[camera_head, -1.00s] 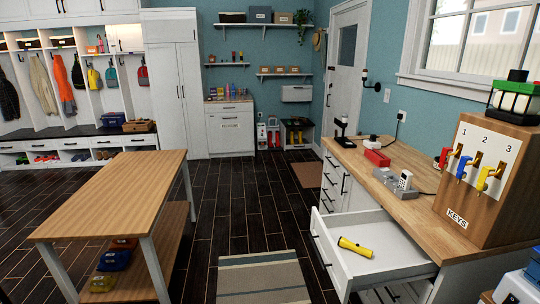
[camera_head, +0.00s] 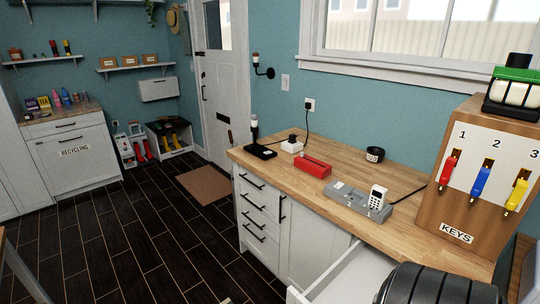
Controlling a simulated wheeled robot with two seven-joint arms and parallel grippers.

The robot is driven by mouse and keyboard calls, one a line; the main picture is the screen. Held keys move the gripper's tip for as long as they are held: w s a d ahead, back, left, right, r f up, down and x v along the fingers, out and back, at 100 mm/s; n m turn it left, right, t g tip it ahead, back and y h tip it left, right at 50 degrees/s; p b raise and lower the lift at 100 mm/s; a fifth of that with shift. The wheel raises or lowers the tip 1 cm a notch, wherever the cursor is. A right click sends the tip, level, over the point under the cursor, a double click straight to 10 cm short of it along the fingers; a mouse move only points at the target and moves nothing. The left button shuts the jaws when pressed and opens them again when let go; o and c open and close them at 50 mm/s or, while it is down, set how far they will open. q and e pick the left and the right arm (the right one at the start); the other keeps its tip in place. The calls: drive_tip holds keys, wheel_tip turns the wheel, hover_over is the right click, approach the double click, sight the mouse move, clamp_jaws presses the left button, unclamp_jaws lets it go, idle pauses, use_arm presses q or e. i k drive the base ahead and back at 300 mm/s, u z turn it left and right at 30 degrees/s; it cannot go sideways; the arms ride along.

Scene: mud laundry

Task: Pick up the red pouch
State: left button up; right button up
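I cannot make out a thing that is clearly a red pouch in the current head view. A red item (camera_head: 448,171) hangs under number 1 on the wooden key board at the right; whether it is a pouch or a key tag I cannot tell. A long red object (camera_head: 312,167) lies on the wooden counter, and it looks like a hard block or case. Neither of my grippers is in view. A black ribbed part at the bottom right covers part of the open drawer (camera_head: 345,278).
The counter (camera_head: 400,172) also holds a grey tray with a white handset (camera_head: 378,197), a black cup (camera_head: 375,154) and a charger. A blue item (camera_head: 481,183) and a yellow item (camera_head: 517,195) hang on the key board (camera_head: 470,215). Dark floor (camera_head: 150,235) is free at left.

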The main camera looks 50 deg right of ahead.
sight(320, 170)
drive_tip(key=i, duration=1.95)
drive_tip(key=z, duration=3.35)
